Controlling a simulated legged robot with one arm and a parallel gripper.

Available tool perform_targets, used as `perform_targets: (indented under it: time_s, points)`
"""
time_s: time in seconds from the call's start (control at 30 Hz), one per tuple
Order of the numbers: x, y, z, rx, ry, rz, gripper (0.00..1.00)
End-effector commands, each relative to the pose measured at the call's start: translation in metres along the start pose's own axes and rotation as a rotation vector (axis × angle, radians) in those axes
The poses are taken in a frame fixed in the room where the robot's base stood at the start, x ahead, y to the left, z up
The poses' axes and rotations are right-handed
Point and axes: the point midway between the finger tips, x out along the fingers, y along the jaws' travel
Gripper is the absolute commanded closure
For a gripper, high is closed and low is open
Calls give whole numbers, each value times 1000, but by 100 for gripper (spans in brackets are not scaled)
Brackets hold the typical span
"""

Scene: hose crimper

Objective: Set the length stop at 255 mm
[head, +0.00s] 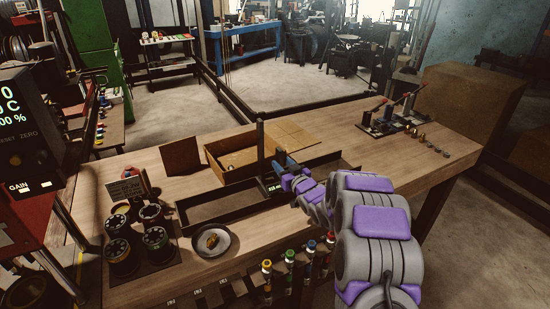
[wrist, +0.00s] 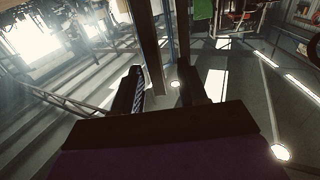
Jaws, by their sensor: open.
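The length stop (head: 261,146) appears to be the dark upright post at the rail of a long dark frame (head: 215,222) on the bench. A small lit display (head: 274,188) sits at its foot; its reading is too small to read surely. My gripper (head: 281,160) is just right of the post, close to it; I cannot tell whether they touch. In the wrist view my gripper (wrist: 162,88) has its two dark fingers apart, and a dark upright bar (wrist: 148,45) shows between and beyond them. No held object is visible.
An open cardboard box (head: 228,158) lies behind the frame. Round dark containers (head: 122,255) and a plate with a yellow item (head: 212,241) stand at front left. Colour-topped tools (head: 290,258) hang along the front edge. A lever stand (head: 388,122) and large carton (head: 465,105) are at right.

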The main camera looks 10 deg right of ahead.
Motion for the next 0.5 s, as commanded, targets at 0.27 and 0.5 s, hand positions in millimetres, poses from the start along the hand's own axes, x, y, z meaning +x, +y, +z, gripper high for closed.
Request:
perform_targets:
  time_s: [0.27, 0.5]
  points:
    - [39, 1, 2, 1, 1, 1, 57]
    - [58, 0, 0, -1, 0, 1, 57]
